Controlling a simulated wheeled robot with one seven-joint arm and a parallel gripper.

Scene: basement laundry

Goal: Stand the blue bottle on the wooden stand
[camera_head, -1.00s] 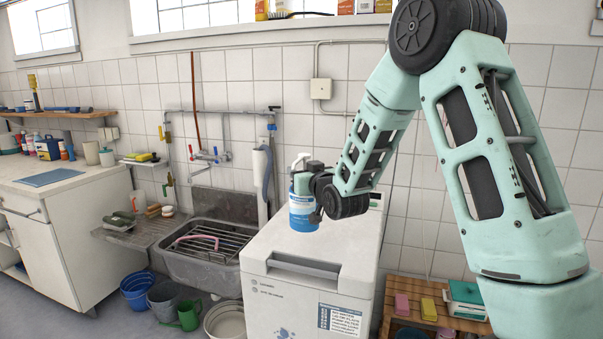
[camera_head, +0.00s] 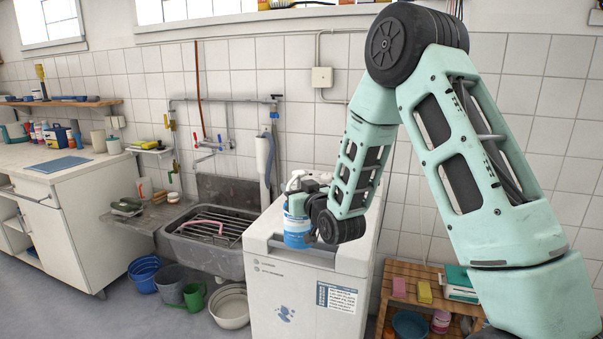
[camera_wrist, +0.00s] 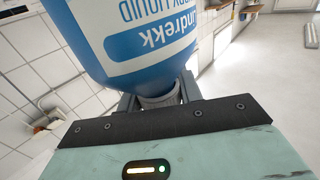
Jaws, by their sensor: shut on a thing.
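The blue bottle (camera_head: 297,232) has a white pump top and a white-and-blue label. My gripper (camera_head: 302,198) is shut on its upper part, and the bottle hangs upright in front of the white washing machine's top. In the wrist view the bottle (camera_wrist: 125,35) fills the upper left, label upside down, and the gripper (camera_wrist: 160,97) closes around its narrow neck. The wooden stand (camera_head: 407,268) is the low slatted bench at the lower right of the head view, to the right of the machine and apart from the bottle. My arm hides part of the stand's right side.
A blue basin (camera_head: 409,325) is underneath.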

